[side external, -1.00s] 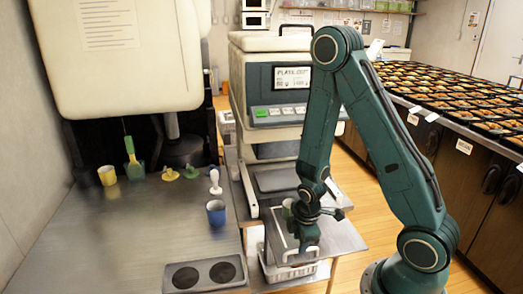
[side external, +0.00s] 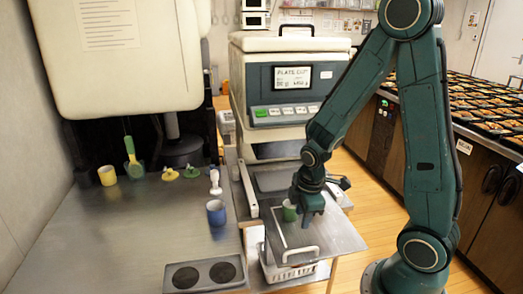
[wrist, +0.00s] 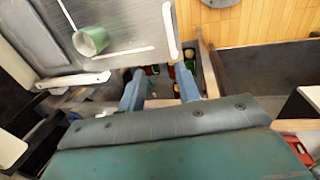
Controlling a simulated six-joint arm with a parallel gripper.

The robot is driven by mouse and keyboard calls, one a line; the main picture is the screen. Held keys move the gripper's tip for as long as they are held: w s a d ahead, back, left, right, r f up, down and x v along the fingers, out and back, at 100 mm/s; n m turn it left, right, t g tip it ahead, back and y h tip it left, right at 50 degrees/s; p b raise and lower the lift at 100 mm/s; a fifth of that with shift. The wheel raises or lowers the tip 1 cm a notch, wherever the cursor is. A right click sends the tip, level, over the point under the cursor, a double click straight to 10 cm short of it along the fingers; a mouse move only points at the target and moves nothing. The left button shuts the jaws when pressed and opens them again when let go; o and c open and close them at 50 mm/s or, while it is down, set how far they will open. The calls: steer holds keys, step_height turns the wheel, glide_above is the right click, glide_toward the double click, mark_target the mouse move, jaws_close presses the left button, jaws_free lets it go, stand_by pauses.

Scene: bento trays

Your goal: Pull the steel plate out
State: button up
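A green cup (side external: 289,212) stands on the plate; the wrist view shows this cup (wrist: 91,41) on the plate (wrist: 115,28) at upper left. My gripper (side external: 308,220) points down over the plate, beside the cup and behind the handle. In the wrist view my gripper's (wrist: 160,90) two blue-grey fingers are apart, with nothing between them. The fingertips are small in the side view; contact with the plate cannot be told.
A white basket (side external: 290,270) stands below the plate's near edge. The machine (side external: 285,85) rises behind. Bento trays (side external: 490,110) fill the right counter.

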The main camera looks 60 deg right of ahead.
step_height(320, 180, up, 8)
stand_by(0.5)
steer(key=shift+f, duration=0.1)
steer(key=s+a+r+m+t, duration=0.2)
steer(key=s+a+r+m, duration=0.2)
steer(key=r, duration=0.2)
steer(key=s+a+r+m+t+y, duration=0.1)
steer(key=s+a+r+m+t, duration=0.1)
steer(key=s+a+r+m, duration=0.3)
step_height(320, 180, up, 2)
steer(key=shift+s+r+y, duration=0.1)
steer(key=shift+s+y, duration=0.2)
